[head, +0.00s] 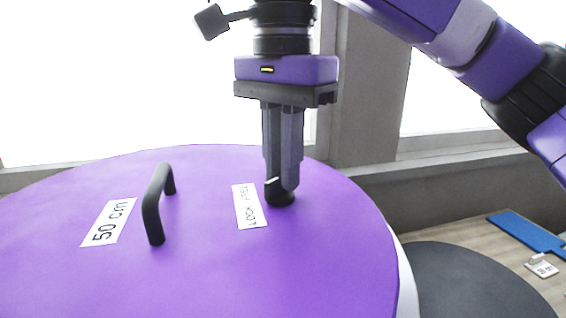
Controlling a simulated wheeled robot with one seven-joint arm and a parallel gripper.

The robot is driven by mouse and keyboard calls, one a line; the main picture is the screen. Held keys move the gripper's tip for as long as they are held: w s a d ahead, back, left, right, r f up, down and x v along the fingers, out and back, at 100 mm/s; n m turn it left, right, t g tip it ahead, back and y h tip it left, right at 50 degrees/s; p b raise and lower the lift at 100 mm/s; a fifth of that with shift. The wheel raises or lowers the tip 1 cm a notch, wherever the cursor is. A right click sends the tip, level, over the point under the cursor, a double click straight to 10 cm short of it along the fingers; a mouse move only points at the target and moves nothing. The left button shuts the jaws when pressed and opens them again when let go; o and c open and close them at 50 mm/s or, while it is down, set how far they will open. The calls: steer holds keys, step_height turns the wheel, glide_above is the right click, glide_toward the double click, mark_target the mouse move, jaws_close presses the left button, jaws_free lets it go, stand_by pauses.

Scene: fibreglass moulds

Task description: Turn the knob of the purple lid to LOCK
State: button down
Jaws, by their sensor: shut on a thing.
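The purple lid (300,265) fills the lower left of the head view. A small black knob (279,196) stands on it near its back right part. My gripper (282,183) points straight down from above and is shut on the knob, with its fingers hiding the knob's upper part. A light mark shows at the fingertips, perhaps the knob's pointer. A white label (249,206) just left of the knob carries the word LOCK and a second word that is hard to read.
A black arched handle (155,205) rises from the lid left of the knob. A white label (108,222) beside it reads 50 cm. At the right are a dark round surface (455,285), a blue flat object (527,234) and a small tag (542,266).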

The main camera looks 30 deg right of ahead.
steer(key=shift+n, duration=0.5)
steer(key=c, duration=1.4)
jaws_free()
steer(key=shift+c, duration=0.2)
steer(key=shift+r, duration=0.1)
steer(key=shift+r+b, duration=0.35)
steer(key=shift+r, duration=3.5)
